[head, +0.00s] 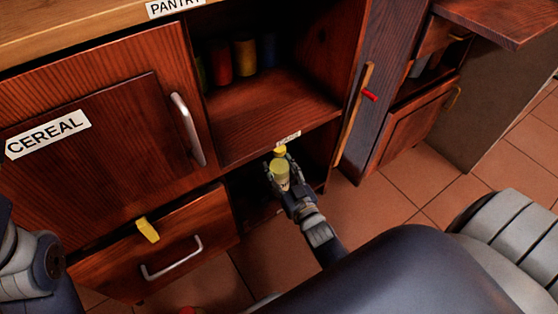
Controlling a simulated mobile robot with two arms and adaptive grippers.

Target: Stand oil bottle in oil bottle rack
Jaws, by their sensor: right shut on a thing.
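The oil bottle (280,169), yellow-green with a yellow cap, is in my right gripper (284,183). The gripper is shut on it, with fingers on both sides. Bottle and gripper are in front of the dark lower opening (252,187) of the cabinet, just below the shelf edge with a small label (287,139). The bottle looks roughly upright. I cannot make out the rack; the inside of the lower opening is dark and partly hidden by my gripper. Part of my left arm shows at the left edge, but its gripper does not.
Several coloured containers (244,58) stand on the upper shelf (268,110). The cereal door (95,140) is at left, above a drawer (170,250) with a yellow piece (147,229) at its top edge. An open door (345,115) stands right of the opening. Tiled floor (420,175) lies right.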

